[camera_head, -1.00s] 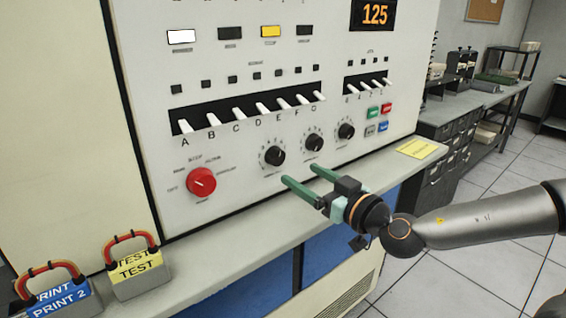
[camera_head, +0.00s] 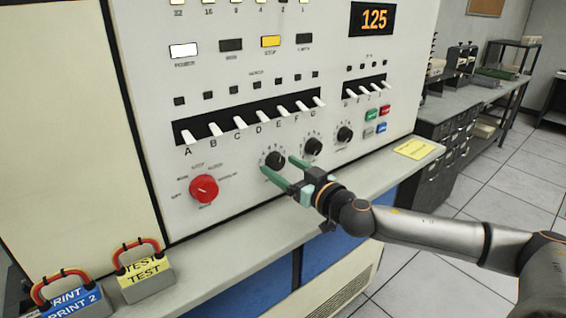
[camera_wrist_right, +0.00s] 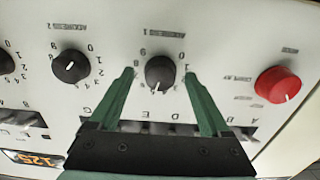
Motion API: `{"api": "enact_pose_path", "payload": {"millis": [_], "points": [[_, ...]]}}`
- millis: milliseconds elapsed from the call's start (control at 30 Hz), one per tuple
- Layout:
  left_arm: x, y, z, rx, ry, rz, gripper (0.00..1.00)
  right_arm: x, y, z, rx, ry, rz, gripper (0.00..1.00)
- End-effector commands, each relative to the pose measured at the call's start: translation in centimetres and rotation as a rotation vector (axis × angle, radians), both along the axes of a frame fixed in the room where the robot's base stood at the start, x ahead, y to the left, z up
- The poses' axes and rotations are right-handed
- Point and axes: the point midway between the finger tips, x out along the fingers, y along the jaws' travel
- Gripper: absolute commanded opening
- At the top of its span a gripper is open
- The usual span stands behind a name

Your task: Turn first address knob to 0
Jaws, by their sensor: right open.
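The first address knob (camera_head: 274,159) is the black dial nearest the large red knob on the white panel. In the right wrist view the same knob (camera_wrist_right: 160,73), under an upside-down "ADDRESS 1" label, has its white mark toward the lower side of that picture. Dial digits ring it, partly hidden by the fingers. My right gripper (camera_head: 279,163) is open, its green fingers reaching toward the panel at this knob. In the wrist view the right gripper (camera_wrist_right: 158,75) has one finger on each side of the knob, with gaps showing. Contact is not visible. My left gripper is out of view.
A second black knob (camera_head: 313,146) and a third (camera_head: 344,134) sit to the right. The red knob (camera_head: 204,188) is to the left. White toggle switches (camera_head: 240,121) run above. A ledge (camera_head: 235,236) below holds a yellow TEST block (camera_head: 146,272) and a yellow note (camera_head: 415,149).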

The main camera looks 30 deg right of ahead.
Motion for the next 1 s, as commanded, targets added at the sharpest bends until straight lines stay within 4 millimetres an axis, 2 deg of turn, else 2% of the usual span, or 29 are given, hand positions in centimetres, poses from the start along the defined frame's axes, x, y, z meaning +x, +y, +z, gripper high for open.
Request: {"api": "enact_pose_path", "payload": {"millis": [367, 1000], "points": [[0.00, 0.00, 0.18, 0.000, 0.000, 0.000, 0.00, 0.38, 0.11, -0.04, -0.001, 0.000, 0.002, 0.81], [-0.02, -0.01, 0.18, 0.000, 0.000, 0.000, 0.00, 0.36, 0.11, -0.04, -0.001, 0.001, 0.002, 0.10]]}}
